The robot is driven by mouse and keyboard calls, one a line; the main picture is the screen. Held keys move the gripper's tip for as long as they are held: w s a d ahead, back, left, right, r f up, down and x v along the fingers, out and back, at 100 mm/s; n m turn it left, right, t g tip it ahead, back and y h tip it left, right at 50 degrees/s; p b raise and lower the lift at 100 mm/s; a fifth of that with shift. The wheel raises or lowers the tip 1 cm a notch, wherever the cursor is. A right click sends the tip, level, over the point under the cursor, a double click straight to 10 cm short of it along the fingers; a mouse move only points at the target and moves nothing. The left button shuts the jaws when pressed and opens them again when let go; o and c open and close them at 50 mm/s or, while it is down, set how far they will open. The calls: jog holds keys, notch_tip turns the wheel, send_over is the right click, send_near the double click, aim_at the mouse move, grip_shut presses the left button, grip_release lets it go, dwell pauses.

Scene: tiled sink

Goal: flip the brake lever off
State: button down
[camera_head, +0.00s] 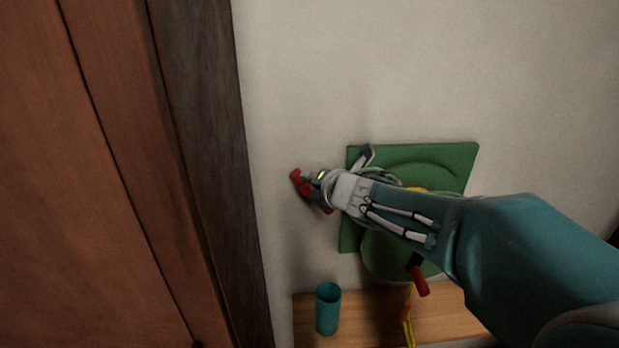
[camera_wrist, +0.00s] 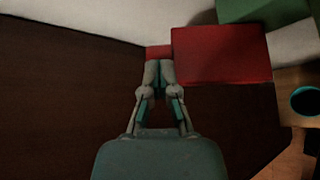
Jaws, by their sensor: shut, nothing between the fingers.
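A green panel (camera_head: 458,163) is on the wall, with a rounded green part (camera_head: 385,255) low on it, partly behind my arm. A red lever piece (camera_head: 299,180) shows at the panel's left, just beyond my gripper (camera_head: 318,181). In the wrist view a large red block (camera_wrist: 222,55) lies right of my closed fingertips (camera_wrist: 158,68), with a smaller red part just beyond them. I cannot tell whether the fingers touch the red. A second red handle (camera_head: 419,281) hangs below my arm. Which red part is the brake lever is unclear. My gripper is shut and empty.
A teal cup (camera_head: 328,309) stands on a wooden ledge (camera_head: 365,315) below the panel; it also shows in the wrist view (camera_wrist: 306,101). A yellow cord hangs beside it. A brown door and dark frame (camera_head: 200,150) are at the left. The wall above is bare.

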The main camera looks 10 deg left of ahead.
jog(key=shift+a+f, duration=0.15)
jog(key=shift+a, duration=0.4)
jog(key=shift+f+n+h, duration=0.1)
jog(key=shift+n+h, duration=0.2)
jog(key=shift+d, duration=0.2)
jog(key=shift+a, duration=0.1)
jog(key=shift+a+f, duration=0.1)
jog(key=shift+w+d, duration=0.1)
jog(key=shift+d, duration=0.15)
